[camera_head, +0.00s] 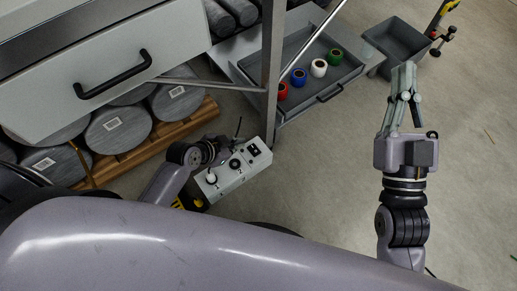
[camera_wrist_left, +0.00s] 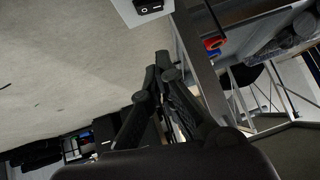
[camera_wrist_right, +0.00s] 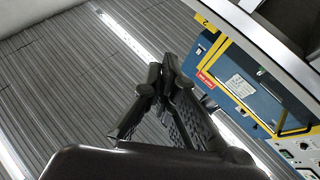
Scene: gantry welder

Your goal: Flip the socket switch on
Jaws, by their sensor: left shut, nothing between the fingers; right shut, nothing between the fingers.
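A pale grey socket box (camera_head: 232,179) sits low beside the rack post in the head view, with round dark sockets and a black switch (camera_head: 254,150) at its far right end. In the left wrist view part of a pale box (camera_wrist_left: 128,12) with a black switch (camera_wrist_left: 148,6) shows at the top edge. My left gripper (camera_head: 226,143) is at the box's far left side, partly hidden by its own wrist; it is shut and empty. In the head view I cannot tell if it touches the box. My right gripper (camera_head: 405,76) is shut and empty, over open floor at the right.
A grey tray (camera_head: 304,85) with several coloured rolls lies behind the box. A metal post (camera_head: 271,70) rises just beyond the box. A drawer (camera_head: 150,35) and large grey spools (camera_head: 118,130) on a wooden pallet stand at left.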

